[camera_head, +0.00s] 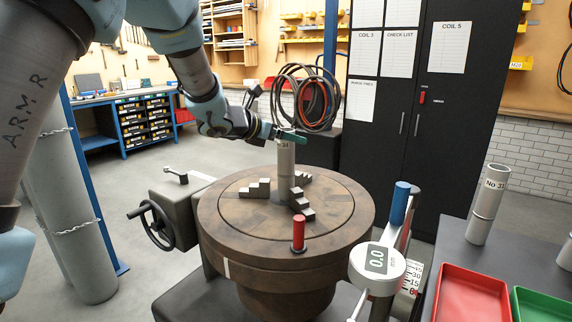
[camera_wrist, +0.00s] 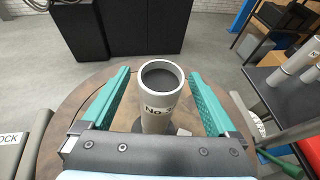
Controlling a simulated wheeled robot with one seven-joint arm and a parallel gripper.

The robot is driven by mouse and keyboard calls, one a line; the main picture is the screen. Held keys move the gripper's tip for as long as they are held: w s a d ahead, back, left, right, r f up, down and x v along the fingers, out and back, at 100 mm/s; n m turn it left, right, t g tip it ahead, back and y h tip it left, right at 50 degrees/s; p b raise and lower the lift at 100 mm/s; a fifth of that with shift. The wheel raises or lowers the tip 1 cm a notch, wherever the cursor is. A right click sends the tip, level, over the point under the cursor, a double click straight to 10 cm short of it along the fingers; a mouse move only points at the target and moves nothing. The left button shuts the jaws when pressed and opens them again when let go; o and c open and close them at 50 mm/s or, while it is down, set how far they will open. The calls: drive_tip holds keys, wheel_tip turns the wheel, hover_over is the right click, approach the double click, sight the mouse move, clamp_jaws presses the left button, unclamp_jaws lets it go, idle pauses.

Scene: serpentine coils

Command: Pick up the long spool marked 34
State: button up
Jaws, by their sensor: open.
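A tall grey spool (camera_head: 285,172) stands upright at the middle of a round brown turntable (camera_head: 232,222). My gripper (camera_head: 290,136) is at the spool's top. In the wrist view its green fingers (camera_wrist: 160,88) are open, one on each side of the spool, with a visible gap on both sides.
Stepped grey jaws (camera_head: 301,204) surround the spool's foot. A red-topped peg (camera_head: 298,233), a blue-topped post (camera_head: 400,203) and a gauge reading 0.0 (camera_head: 377,262) stand in front and right. Another spool, marked No 31 (camera_head: 487,205), stands on the right table near a red tray (camera_head: 473,293).

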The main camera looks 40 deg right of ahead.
clamp_jaws()
idle(0.6)
drive_tip(key=shift+r, duration=0.1)
